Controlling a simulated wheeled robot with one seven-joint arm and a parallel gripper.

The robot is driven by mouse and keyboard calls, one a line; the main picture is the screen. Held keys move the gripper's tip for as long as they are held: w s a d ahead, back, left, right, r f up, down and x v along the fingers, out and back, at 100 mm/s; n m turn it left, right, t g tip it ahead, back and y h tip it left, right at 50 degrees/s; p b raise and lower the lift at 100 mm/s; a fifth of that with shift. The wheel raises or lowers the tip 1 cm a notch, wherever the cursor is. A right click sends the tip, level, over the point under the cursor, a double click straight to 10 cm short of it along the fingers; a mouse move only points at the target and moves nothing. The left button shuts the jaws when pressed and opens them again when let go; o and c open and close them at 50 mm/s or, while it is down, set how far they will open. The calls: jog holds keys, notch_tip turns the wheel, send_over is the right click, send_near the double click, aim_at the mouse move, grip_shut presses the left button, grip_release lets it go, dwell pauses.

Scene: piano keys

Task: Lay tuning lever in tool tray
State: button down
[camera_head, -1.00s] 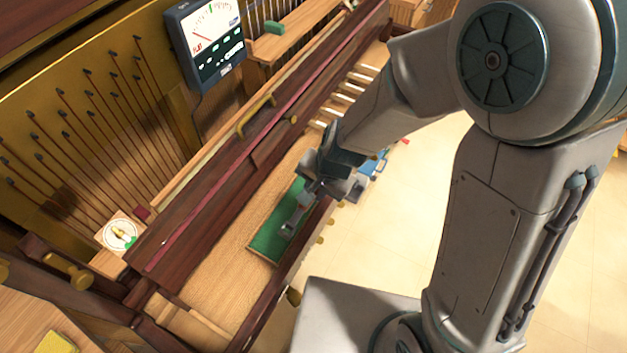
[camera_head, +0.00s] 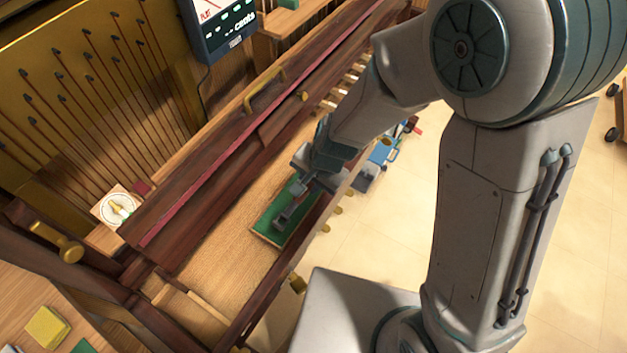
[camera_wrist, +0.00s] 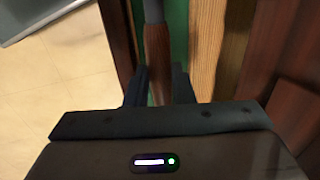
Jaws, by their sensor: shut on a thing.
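The tuning lever has a brown wooden handle (camera_wrist: 158,58) and a grey metal shaft. My gripper (camera_wrist: 159,88) is shut on the handle in the wrist view. The lever lies roughly along the tray's length. I cannot tell whether it touches the green lining. My gripper and wrist hide the handle and the tray's far end in the head view.
The tray sits on the wooden key bed (camera_head: 225,240), which is bare to its left. A dark red rail (camera_head: 215,165) runs along behind. A blue object (camera_head: 382,150) is beyond my wrist. A round dial (camera_head: 117,208) sits at left.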

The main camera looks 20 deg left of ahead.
jog(key=b+x, duration=0.2)
jog(key=x, duration=0.1)
jog(key=b+x, duration=0.1)
jog(key=x, duration=0.2)
jog(key=shift+a+f+b, duration=0.1)
jog(key=shift+a+b, duration=0.15)
jog(key=shift+b, duration=0.1)
jog(key=shift+f+b, duration=1.05)
jog(key=shift+f, duration=0.1)
jog(key=c, duration=1.2)
grip_release()
jog(key=shift+o, duration=0.2)
jog(key=shift+d, duration=0.1)
jog(key=p+v, duration=0.4)
jog(key=v, duration=0.3)
jog(key=shift+d+r+p, duration=0.15)
jog(key=shift+d+p, duration=0.25)
